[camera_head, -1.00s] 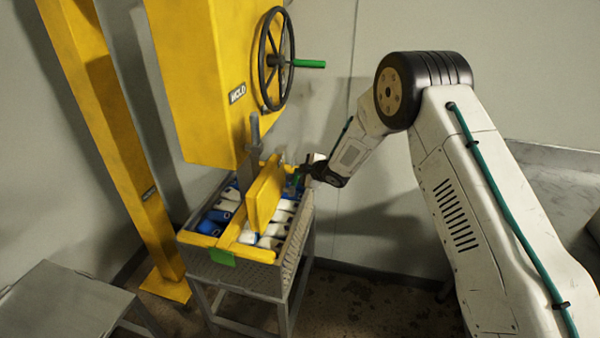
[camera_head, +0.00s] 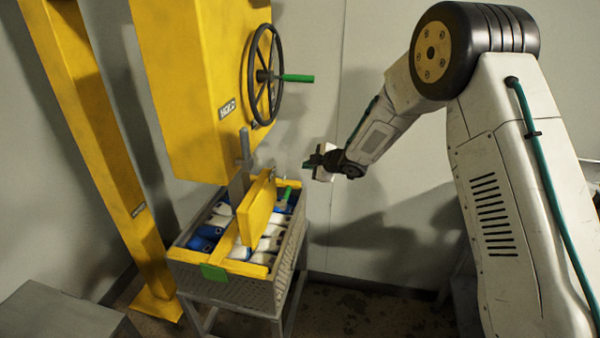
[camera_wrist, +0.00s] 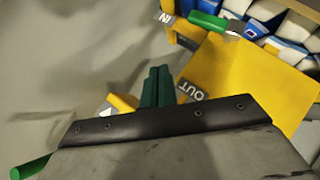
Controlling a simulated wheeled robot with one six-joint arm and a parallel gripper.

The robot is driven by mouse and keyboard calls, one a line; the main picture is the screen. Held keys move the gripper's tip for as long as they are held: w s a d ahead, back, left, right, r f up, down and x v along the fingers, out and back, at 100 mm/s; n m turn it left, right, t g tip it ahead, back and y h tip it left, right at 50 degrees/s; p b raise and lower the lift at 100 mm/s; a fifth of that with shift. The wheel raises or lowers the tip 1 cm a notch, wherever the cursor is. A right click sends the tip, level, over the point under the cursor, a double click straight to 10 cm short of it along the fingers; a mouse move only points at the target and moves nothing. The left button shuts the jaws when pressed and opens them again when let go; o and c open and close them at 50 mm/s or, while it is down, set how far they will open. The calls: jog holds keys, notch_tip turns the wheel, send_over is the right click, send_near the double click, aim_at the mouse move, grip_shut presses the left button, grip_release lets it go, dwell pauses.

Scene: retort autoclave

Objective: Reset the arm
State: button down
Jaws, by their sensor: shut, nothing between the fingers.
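My gripper (camera_head: 316,161) is in the air to the right of the yellow panel and above the crate's right side, apart from both. Its two dark green fingers (camera_wrist: 156,86) are together and hold nothing in the wrist view. My arm comes in from the right, with its elbow raised at upper right.
A mesh crate (camera_head: 235,290) with blue and white packs stands on a metal stand. A yellow panel (camera_head: 257,208) rises from its middle. A yellow machine (camera_head: 190,90) carries a handwheel (camera_head: 264,76) with a green handle (camera_head: 297,78). A grey table (camera_head: 60,318) is at lower left.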

jog(key=shift+s+d+r, duration=0.1)
jog(key=shift+d+r, duration=0.15)
jog(key=s+d+f+m+g+h, duration=0.1)
jog(key=s+d+f+m+h, duration=0.15)
jog(key=d+f+h, duration=0.2)
jog(key=s+d+r+m+g+h, duration=0.25)
jog(key=s+d+m+h, duration=0.2)
jog(key=s+d, duration=0.35)
jog(key=s+d+r+m+g, duration=0.1)
jog(key=s+d+r+m, duration=0.15)
jog(key=s, duration=0.25)
jog(key=s+d+r+m+g+h, duration=0.1)
jog(key=s+d+r+m, duration=0.1)
jog(key=s+r, duration=0.3)
jog(key=s+d+r+m+g, duration=0.2)
jog(key=s+d+r, duration=0.1)
jog(key=s, duration=0.3)
jog(key=s+r+m+y, duration=0.1)
jog(key=s+r, duration=0.4)
jog(key=s, duration=0.9)
jog(key=s+a+r+m+y, duration=0.1)
jog(key=s+r+m, duration=0.3)
jog(key=s, duration=1)
jog(key=shift+s+a+r, duration=0.15)
jog(key=shift+s+r, duration=0.05)
jog(key=shift+r, duration=0.75)
